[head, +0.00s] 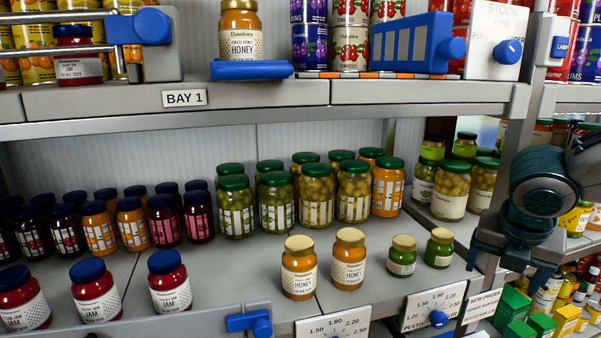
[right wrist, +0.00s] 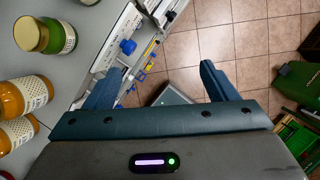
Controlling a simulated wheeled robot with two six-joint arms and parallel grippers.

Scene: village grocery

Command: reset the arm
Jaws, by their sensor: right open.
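My right arm's dark teal gripper (head: 512,258) hangs at the right of the head view, in front of the shelf's right end. It points downward, beside the pesto price strip. In the right wrist view the right gripper (right wrist: 160,85) has its two fingers wide apart with nothing between them. Tiled floor (right wrist: 190,55) and part of a grey object (right wrist: 172,97) show beyond the fingers. My left gripper is not in either view.
Two honey jars (head: 348,258) and small green pesto jars (head: 402,256) stand near the lower shelf's front edge. Three red jam jars (head: 95,290) stand at left. A shelf post (head: 518,110) and side shelves with cartons (head: 515,305) are close to the right gripper.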

